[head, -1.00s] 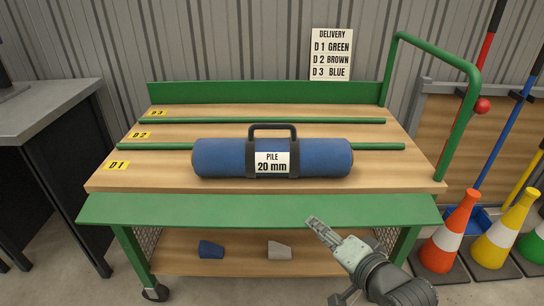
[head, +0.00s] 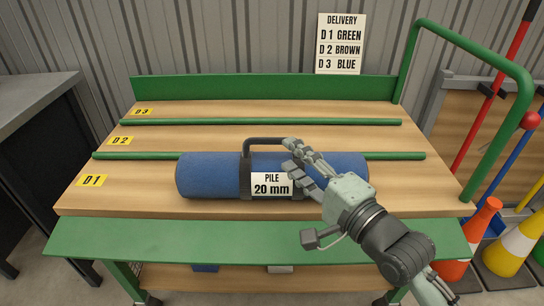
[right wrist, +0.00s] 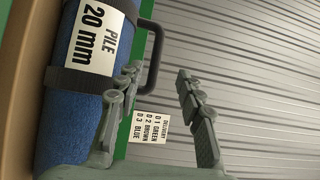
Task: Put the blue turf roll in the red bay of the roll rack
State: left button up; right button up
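The blue turf roll (head: 210,176) lies lengthwise on the front strip of a wooden cart top, by the D1 label. It has dark straps, a "PILE 20 mm" tag and a dark carry handle (head: 262,142). My right gripper (head: 289,156) is open at the right end of the handle, over the roll. In the right wrist view the roll (right wrist: 60,125) is at the left, and the handle (right wrist: 153,40) shows just beyond the spread fingers (right wrist: 158,76). I cannot tell whether a finger touches it. The roll rack and its red bay are not in view, nor is my left gripper.
Green rails (head: 120,156) split the cart top into D1, D2 and D3 strips; the rear two are empty. A green upright handle (head: 480,45) stands at the cart's right, with cones (head: 487,215) beyond. A delivery sign (head: 340,43) hangs behind. A dark bench (head: 35,130) stands left.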

aim_at(274, 141)
jog(key=shift+x, duration=1.15)
jog(key=x, duration=0.5)
jog(key=shift+w+a+f, duration=0.15)
jog(key=shift+w+f, duration=0.2)
jog(key=shift+w, duration=0.05)
jog(key=shift+c, duration=0.2)
grip_shut()
jog(key=shift+r, duration=0.25)
